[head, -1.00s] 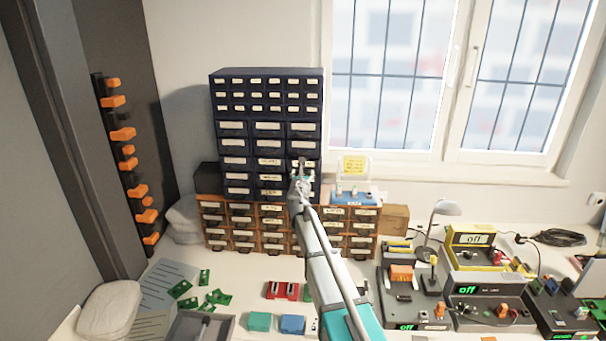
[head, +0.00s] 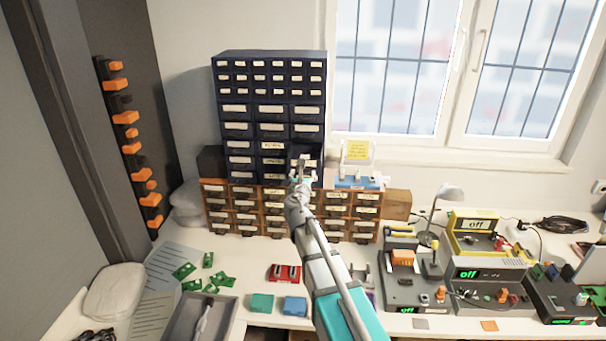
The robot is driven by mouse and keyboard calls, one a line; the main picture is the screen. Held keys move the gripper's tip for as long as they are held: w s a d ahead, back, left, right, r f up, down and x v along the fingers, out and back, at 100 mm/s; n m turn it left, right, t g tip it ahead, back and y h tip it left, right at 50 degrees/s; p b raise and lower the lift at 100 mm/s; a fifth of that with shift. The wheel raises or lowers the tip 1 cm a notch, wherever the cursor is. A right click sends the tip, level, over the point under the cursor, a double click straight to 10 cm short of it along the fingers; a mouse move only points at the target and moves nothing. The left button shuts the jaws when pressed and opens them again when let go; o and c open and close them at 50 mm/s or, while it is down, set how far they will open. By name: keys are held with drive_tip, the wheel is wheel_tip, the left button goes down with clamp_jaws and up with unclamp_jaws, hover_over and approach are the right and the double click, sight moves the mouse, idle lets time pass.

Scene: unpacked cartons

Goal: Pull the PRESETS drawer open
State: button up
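A tall dark blue drawer cabinet (head: 268,58) stands against the wall, with pale labels on its drawer fronts. The label writing is too small to read, so I cannot tell by its words which drawer is PRESETS. One drawer (head: 312,163) low in the right column stands out from its neighbours, with a dark gap above its front. My gripper (head: 302,168) is at the front of this drawer and covers part of it. The fingers are small and partly hidden by my arm, so their opening and their grip on the handle cannot be made out.
An orange-brown drawer unit (head: 243,205) supports the cabinet. A blue stand with a yellow note (head: 357,150) is close on the right. Green boards (head: 184,271), a red part (head: 284,273) and a grey tray (head: 176,330) lie in front. Electronic devices (head: 480,272) fill the right bench.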

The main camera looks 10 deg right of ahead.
drive_tip(key=shift+o, duration=1)
drive_tip(key=shift+s, duration=0.1)
drive_tip(key=v, duration=1.1)
drive_tip(key=shift+s, duration=0.4)
drive_tip(key=shift+a, duration=0.1)
